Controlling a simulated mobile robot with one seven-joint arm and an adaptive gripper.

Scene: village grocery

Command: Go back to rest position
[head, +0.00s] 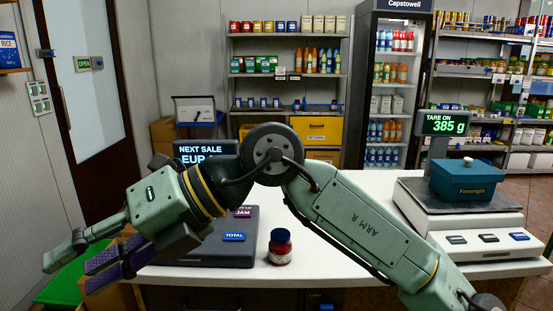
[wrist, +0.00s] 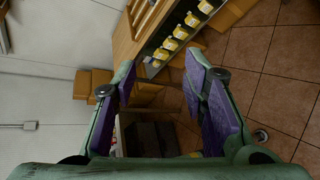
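My gripper (head: 70,271) is at the left of the head view, past the left end of the white counter. Its fingers point down and to the left, with a clear gap between them. It also shows in the wrist view (wrist: 161,72), where the two purple finger pads stand wide apart with nothing between them. The gripper is open and empty. My arm is bent, reaching from the lower right across the counter to the left.
A jar with a blue lid (head: 280,247) stands on the counter (head: 340,255), below my arm's elbow. A dark till (head: 235,248) is behind the wrist. A scale (head: 470,225) bearing a teal box (head: 473,182) stands right. A green surface (head: 65,278) lies by the gripper.

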